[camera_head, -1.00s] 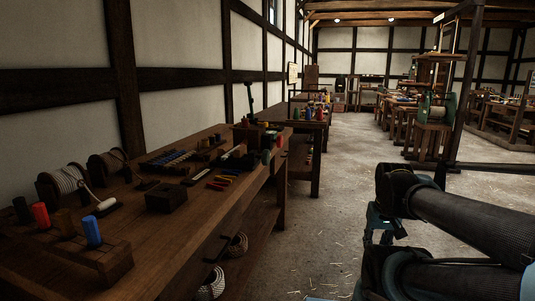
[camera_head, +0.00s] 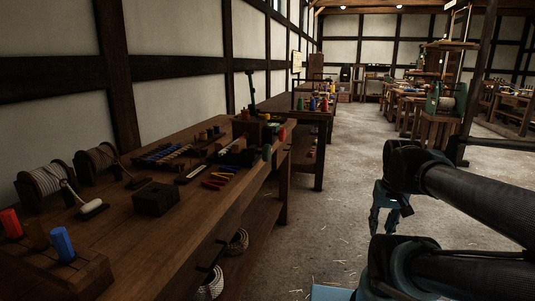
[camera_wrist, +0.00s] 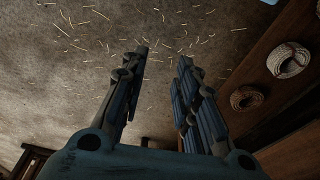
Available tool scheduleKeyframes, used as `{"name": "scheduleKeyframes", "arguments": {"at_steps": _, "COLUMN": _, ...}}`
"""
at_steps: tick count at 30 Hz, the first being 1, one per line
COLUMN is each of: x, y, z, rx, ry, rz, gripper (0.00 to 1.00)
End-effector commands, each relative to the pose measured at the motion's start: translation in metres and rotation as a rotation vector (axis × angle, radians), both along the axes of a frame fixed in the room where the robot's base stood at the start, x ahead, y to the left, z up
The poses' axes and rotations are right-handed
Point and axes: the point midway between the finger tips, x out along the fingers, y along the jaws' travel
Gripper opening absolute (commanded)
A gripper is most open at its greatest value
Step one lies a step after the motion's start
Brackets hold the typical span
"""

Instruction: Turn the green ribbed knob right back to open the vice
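A small dark green knob (camera_head: 267,152) shows in the head view at the far right end of the workbench, on what looks like the vice (camera_head: 256,132). It is small and dark there, and I cannot make out its ribs or how far the vice is open. My gripper (camera_wrist: 163,55) is open and empty in the wrist view, its two fingers apart over the floor. In the head view my gripper (camera_head: 383,222) hangs over the aisle, right of the bench and well apart from the knob. The wrist view does not show the knob.
The workbench (camera_head: 150,241) runs along the left wall with spools, a black block (camera_head: 156,198), a blue cylinder (camera_head: 62,245) and several small tools on it. Rope coils (camera_wrist: 288,60) lie on its lower shelf. The aisle floor (camera_head: 330,230) is clear apart from straw.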

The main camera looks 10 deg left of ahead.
Motion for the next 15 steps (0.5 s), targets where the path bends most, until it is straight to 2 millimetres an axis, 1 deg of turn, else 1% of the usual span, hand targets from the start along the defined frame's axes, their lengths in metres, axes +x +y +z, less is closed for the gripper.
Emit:
{"name": "scheduleKeyframes", "arguments": {"at_steps": 1, "x": 0.011, "y": 0.005, "z": 0.016, "rx": 0.004, "ry": 0.005, "rz": 0.006, "gripper": 0.28}}
{"name": "scheduleKeyframes", "arguments": {"at_steps": 5, "x": 0.039, "y": 0.023, "z": 0.058, "rx": 0.016, "ry": 0.024, "rz": 0.001, "gripper": 0.28}}
{"name": "scheduleKeyframes", "arguments": {"at_steps": 6, "x": 0.049, "y": 0.03, "z": 0.071, "rx": 0.019, "ry": 0.029, "rz": -0.001, "gripper": 0.28}}
{"name": "scheduleKeyframes", "arguments": {"at_steps": 8, "x": 0.063, "y": 0.042, "z": 0.09, "rx": 0.023, "ry": 0.038, "rz": -0.006, "gripper": 0.28}}
{"name": "scheduleKeyframes", "arguments": {"at_steps": 11, "x": 0.086, "y": 0.063, "z": 0.12, "rx": 0.029, "ry": 0.055, "rz": -0.012, "gripper": 0.28}}
{"name": "scheduleKeyframes", "arguments": {"at_steps": 15, "x": 0.117, "y": 0.097, "z": 0.158, "rx": 0.035, "ry": 0.076, "rz": -0.023, "gripper": 0.28}}
